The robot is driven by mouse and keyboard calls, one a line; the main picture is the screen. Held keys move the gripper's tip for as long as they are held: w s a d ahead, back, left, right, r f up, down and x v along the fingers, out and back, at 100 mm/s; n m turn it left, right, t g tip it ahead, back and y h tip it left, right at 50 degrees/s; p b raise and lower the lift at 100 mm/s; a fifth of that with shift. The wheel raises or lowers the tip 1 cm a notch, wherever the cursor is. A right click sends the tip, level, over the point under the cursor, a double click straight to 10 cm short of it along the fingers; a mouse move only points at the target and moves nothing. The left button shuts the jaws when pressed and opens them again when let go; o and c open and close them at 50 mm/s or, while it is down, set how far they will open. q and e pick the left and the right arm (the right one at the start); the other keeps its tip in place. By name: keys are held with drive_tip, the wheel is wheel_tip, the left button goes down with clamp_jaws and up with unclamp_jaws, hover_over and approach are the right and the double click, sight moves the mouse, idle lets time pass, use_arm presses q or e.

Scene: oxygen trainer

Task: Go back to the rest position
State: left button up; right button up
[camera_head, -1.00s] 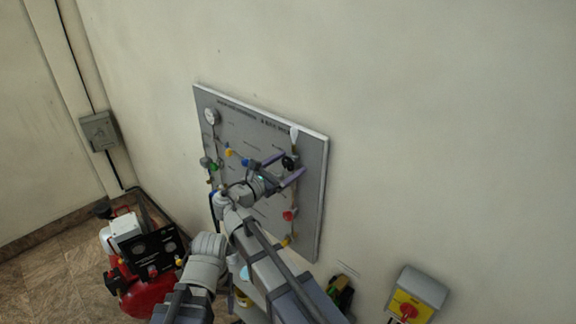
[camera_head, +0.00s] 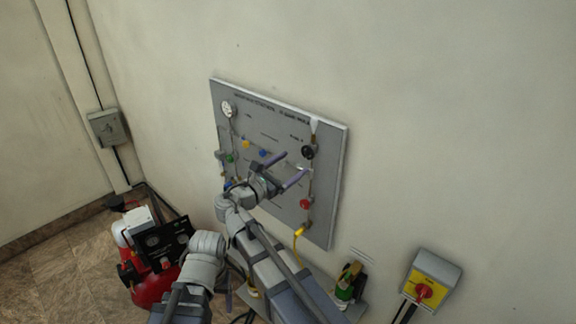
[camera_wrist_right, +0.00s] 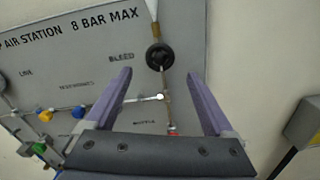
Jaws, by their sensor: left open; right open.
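My right gripper (camera_head: 296,163) is open and empty in front of the grey wall panel (camera_head: 325,190). Its purple fingers also show in the right wrist view (camera_wrist_right: 160,74), spread wide. The same black knob (camera_head: 308,152) sits just up and right of the fingertips in the head view, and nothing is gripped. My left arm shows at the lower left of the head view.
The panel carries a gauge (camera_head: 228,108), a yellow knob (camera_head: 246,144), a red knob (camera_head: 305,204) and a yellow hose (camera_head: 298,240). A red compressor (camera_head: 150,288) stands on the floor at left. A yellow switch box (camera_head: 432,278) is on the wall at right. A grey box (camera_head: 106,128) is far left.

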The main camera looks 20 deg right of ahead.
drive_tip(key=s+d+f+m+g+y, duration=0.2)
drive_tip(key=s+f+m+g+y, duration=0.15)
drive_tip(key=s+f+m, duration=0.35)
drive_tip(key=s+d+f+m+g+y, duration=0.3)
drive_tip(key=f+m+y, duration=0.15)
drive_tip(key=f, duration=0.45)
drive_tip(key=s+a+f+m+g+y, duration=0.3)
drive_tip(key=s+a+f+m+y, duration=0.4)
drive_tip(key=m, duration=0.3)
drive_tip(key=s+a+f+n+b, duration=0.1)
drive_tip(key=s+a+f+b, duration=0.1)
drive_tip(key=a+f+b, duration=0.4)
drive_tip(key=s+a+f+n+h+b, duration=0.1)
drive_tip(key=a+f+b, duration=0.5)
drive_tip(key=f+b, duration=0.7)
drive_tip(key=s+n+b, duration=0.1)
drive_tip(key=s, duration=0.1)
drive_tip(key=shift+s, duration=0.35)
